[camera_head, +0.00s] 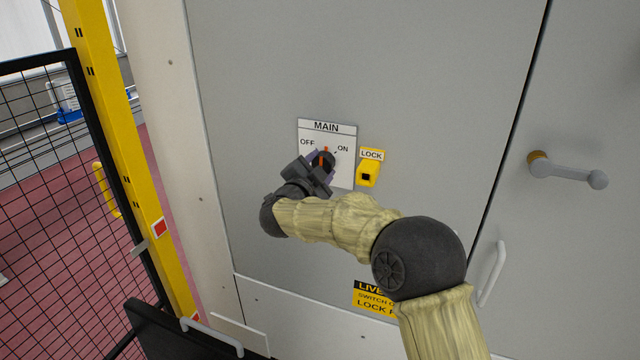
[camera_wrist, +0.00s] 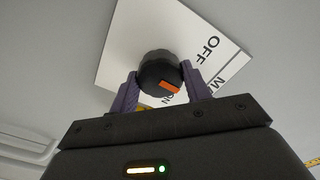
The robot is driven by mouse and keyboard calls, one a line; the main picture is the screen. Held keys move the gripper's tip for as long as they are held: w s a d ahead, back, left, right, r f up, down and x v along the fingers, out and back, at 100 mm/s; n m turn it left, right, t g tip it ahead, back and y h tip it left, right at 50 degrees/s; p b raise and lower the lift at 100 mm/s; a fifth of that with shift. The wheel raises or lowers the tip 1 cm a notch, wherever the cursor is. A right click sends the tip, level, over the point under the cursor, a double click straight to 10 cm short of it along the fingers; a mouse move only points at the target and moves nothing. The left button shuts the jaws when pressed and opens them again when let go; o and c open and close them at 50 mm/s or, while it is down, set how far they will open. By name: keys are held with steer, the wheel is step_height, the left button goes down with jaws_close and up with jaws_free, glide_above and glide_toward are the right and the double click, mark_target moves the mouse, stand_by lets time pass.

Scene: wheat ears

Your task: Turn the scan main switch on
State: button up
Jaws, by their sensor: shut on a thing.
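The main switch is a black round knob (camera_head: 327,157) with an orange mark, on a white plate (camera_head: 343,173) labelled MAIN, OFF and ON. In the head view the mark points roughly upward, between OFF at left and ON at right. My gripper (camera_head: 319,161) reaches the knob from the lower left and hides part of it. In the wrist view my gripper (camera_wrist: 161,76) has one purple finger on each side of the knob (camera_wrist: 154,68) and is shut on it. The orange mark shows between the fingers, near the partly hidden ON lettering.
A yellow LOCK fitting (camera_head: 368,172) sticks out just right of the plate. A grey lever handle (camera_head: 568,172) is on the cabinet panel farther right. A black mesh fence (camera_head: 70,180) with a yellow post (camera_head: 120,150) stands at left. The cabinet face around the switch is flat.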

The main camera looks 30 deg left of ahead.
steer(key=shift+f+m+b, duration=0.2)
steer(key=shift+m+b, duration=4.1)
steer(key=shift+b, duration=0.35)
steer(key=o, duration=1)
steer(key=shift+r, duration=0.1)
steer(key=shift+c, duration=0.2)
steer(key=s+d+b, duration=0.2)
steer(key=s+b, duration=0.1)
steer(key=s, duration=1.4)
steer(key=shift+s, duration=0.15)
